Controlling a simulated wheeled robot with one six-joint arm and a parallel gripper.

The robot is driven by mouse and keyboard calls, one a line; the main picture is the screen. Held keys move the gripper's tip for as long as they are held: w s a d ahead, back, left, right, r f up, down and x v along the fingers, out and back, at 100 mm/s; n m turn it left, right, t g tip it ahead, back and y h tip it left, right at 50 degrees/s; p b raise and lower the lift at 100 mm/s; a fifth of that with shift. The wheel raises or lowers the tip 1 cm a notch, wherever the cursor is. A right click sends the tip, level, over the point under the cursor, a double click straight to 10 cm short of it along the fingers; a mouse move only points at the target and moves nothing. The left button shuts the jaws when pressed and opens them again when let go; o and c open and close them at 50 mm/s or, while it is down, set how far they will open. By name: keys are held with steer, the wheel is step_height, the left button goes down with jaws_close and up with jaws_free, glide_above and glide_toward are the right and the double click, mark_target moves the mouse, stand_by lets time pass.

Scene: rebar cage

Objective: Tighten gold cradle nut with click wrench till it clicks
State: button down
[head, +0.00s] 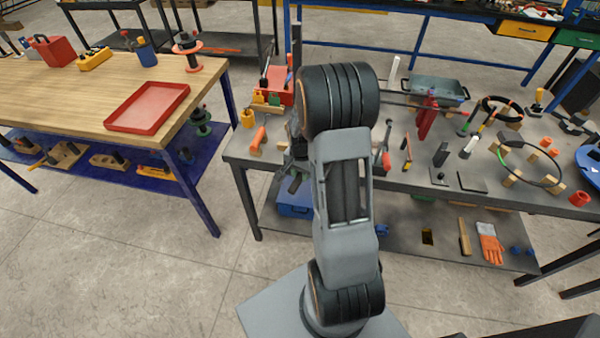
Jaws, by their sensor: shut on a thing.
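My gripper (297,150) shows only in part, as dark pieces left of my arm's elbow, over the left part of the grey workbench (225,152). My arm hides most of it. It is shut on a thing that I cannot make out. I cannot pick out the click wrench for sure. A tool with a red grip (386,161) shows just right of my arm, partly behind it. I cannot make out the gold cradle nut or its cradle. Whether a tool touches a nut is hidden.
An orange-handled tool (258,139) and a yellow cup (248,118) are at the bench's left end. A red bin (281,88) stands behind. Wire rings (532,146) and wooden blocks fill the right. A wooden table (60,95) with a red tray (147,107) stands left. Floor between is clear.

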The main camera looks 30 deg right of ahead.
steer(key=shift+r, duration=0.15)
steer(key=shift+r+p, duration=1.85)
steer(key=shift+r, duration=0.6)
